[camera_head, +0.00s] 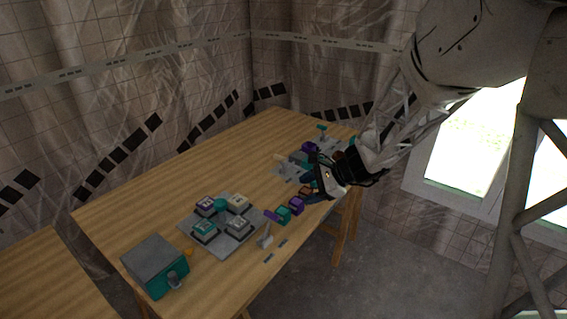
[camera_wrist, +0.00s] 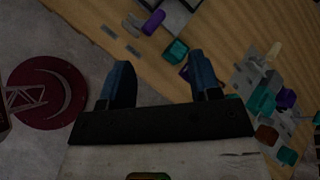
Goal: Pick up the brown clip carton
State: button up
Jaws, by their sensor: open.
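My gripper (camera_head: 312,178) is open and empty over the table's right edge. In the wrist view its two dark blue fingers (camera_wrist: 160,62) are spread wide, with floor and table edge between them. A small brown block (camera_head: 306,191), which may be the brown clip carton, shows in the head view beside a purple block, close to the lower finger and partly covered. In the wrist view a reddish-brown block (camera_wrist: 266,134) lies among the parts right of my gripper, apart from the fingers. I cannot tell whether both are the same thing.
A teal block (camera_wrist: 177,50) and a purple block (camera_head: 296,205) lie near the front edge. A grey tray (camera_head: 247,240) holds several capped blocks. A grey and teal box (camera_head: 154,265) stands at the near left. The table's (camera_head: 200,160) back left is clear.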

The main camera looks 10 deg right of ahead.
jog(key=w+d+f+m+t, duration=0.3)
jog(key=w+d+f+m, duration=0.15)
jog(key=w+f, duration=0.2)
jog(key=m+t, duration=0.3)
jog(key=m, duration=0.3)
send_near(309, 192)
jog(key=x, duration=0.3)
jog(key=shift+w+d, duration=0.2)
jog(key=shift+x, duration=1.25)
jog(key=shift+a, duration=0.15)
jog(key=shift+x, duration=2.55)
